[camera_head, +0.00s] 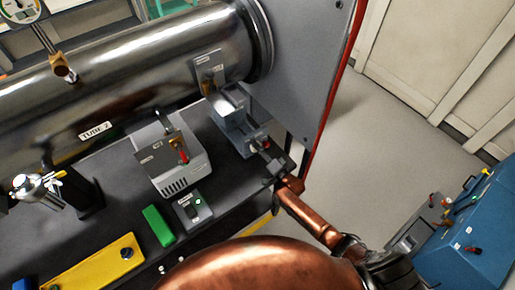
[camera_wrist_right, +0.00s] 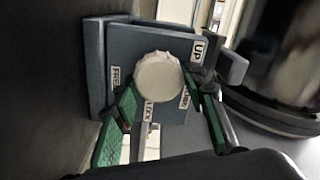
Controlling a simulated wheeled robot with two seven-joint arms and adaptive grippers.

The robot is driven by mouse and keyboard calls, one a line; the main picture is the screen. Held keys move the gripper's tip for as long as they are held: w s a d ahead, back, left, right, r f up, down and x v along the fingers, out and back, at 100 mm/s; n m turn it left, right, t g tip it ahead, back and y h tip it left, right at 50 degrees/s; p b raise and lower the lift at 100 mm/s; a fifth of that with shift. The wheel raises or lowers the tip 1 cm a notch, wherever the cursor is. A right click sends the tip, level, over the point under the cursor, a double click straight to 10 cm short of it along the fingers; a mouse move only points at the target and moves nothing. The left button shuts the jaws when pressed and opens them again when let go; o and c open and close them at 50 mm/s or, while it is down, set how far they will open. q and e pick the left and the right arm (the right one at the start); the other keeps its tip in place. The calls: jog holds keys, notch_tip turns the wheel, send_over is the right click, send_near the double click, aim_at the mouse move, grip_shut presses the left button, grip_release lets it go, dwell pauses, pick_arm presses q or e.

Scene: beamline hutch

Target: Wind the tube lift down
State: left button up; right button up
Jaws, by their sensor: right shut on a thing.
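The tube lift (camera_head: 233,127) is a grey block under the right end of the shiny metal tube (camera_head: 130,62), which is labelled TUBE 2. Its round pale knob (camera_wrist_right: 158,77) shows in the right wrist view, on a grey plate (camera_wrist_right: 130,45) with UP, FREE and LOCK labels; another label is partly hidden. My right gripper (camera_wrist_right: 160,97) has its green-padded fingers on either side of the knob and is shut on it. In the head view the right gripper (camera_head: 274,163) is at the lift's near right end. My left gripper is not in view.
A grey box with a red handle (camera_head: 180,160), a small switch box (camera_head: 194,206), a green block (camera_head: 158,224) and a yellow plate (camera_head: 105,262) are on the dark bench. A large grey panel (camera_head: 300,60) stands behind the lift. A blue cabinet (camera_head: 475,235) stands right; floor between is clear.

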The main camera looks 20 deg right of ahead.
jog(key=shift+s+f+m, duration=0.1)
jog(key=shift+f+m, duration=0.1)
jog(key=shift+m, duration=0.4)
jog(key=o, duration=1.2)
jog(key=shift+r, duration=0.1)
jog(key=shift+c, duration=0.2)
jog(key=v, duration=1.2)
